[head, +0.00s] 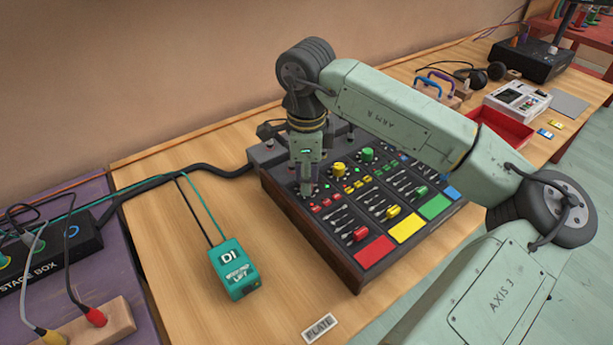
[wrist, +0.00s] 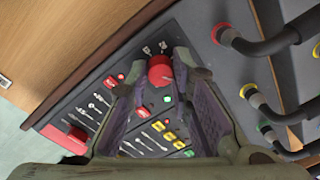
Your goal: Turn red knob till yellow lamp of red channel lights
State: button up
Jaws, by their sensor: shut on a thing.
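A mixing desk (head: 328,243) stands on the wooden table, with coloured channel strips ending in red, yellow, green and blue pads. My gripper (head: 307,187) points down at the far left of the desk, over the red channel. In the wrist view the fingertips (wrist: 162,72) are shut on the red knob (wrist: 160,68), one on each side. The head view hides this knob behind the fingers. A green lamp (wrist: 167,99) glows near the knob in the wrist view. I cannot make out a lit yellow lamp on the red channel.
A yellow knob (head: 339,169) and a green knob (head: 367,154) stand close to my gripper. Black cables with coloured plugs (wrist: 228,36) rise beside it. A teal DI box (head: 233,268) sits left of the desk; a red tray (head: 500,133) lies to the right.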

grip_shut()
jog(key=shift+f+b, duration=0.1)
jog(key=shift+b, duration=0.4)
jog(key=shift+f+m+b, duration=0.1)
jog(key=shift+m+b, duration=0.65)
jog(key=shift+m, duration=0.05)
jog(key=shift+m+b, duration=1)
jog(key=shift+b, duration=0.05)
jog(key=shift+m+b, duration=0.8)
jog(key=shift+m, duration=0.3)
jog(key=shift+r, duration=0.2)
